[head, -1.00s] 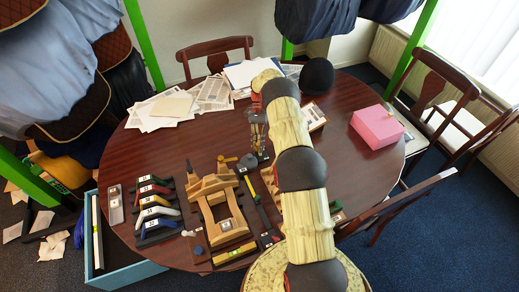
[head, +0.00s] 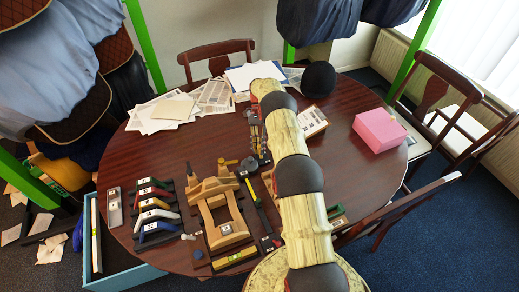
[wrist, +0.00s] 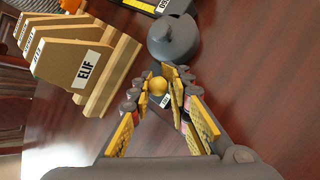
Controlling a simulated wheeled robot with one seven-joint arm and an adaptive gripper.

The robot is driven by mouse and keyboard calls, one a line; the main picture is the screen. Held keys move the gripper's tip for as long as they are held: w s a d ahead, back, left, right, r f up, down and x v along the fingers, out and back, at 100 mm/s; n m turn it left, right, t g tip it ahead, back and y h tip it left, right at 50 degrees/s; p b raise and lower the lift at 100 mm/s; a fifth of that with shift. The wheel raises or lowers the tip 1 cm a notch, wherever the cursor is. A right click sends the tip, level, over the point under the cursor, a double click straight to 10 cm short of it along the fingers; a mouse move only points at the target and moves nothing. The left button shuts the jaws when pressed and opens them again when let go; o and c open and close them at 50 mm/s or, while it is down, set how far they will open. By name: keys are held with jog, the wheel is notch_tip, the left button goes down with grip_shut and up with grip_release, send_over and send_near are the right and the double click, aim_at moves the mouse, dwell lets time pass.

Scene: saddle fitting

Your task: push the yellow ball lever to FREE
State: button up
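The yellow ball (wrist: 158,86) of the lever shows in the wrist view, between the tips of my gripper (wrist: 159,76). My gripper's fingers stand apart with the ball in the gap; I cannot tell whether either finger touches it. A grey dome (wrist: 173,40) with a slot stands close beyond the ball. In the head view my gripper (head: 257,148) hangs low over the table, right of the wooden frame; the ball cannot be made out there.
The wooden frame (head: 205,190) and a rack of coloured blocks (head: 155,202) stand left of my gripper. A tan holder with an ELIF label (wrist: 65,55) is close in the wrist view. A pink box (head: 380,130), black dome (head: 318,79) and papers (head: 175,106) lie farther off on the table (head: 355,170).

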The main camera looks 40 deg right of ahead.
jog(key=o, duration=0.3)
jog(key=shift+s, duration=0.1)
jog(key=shift+o, duration=0.2)
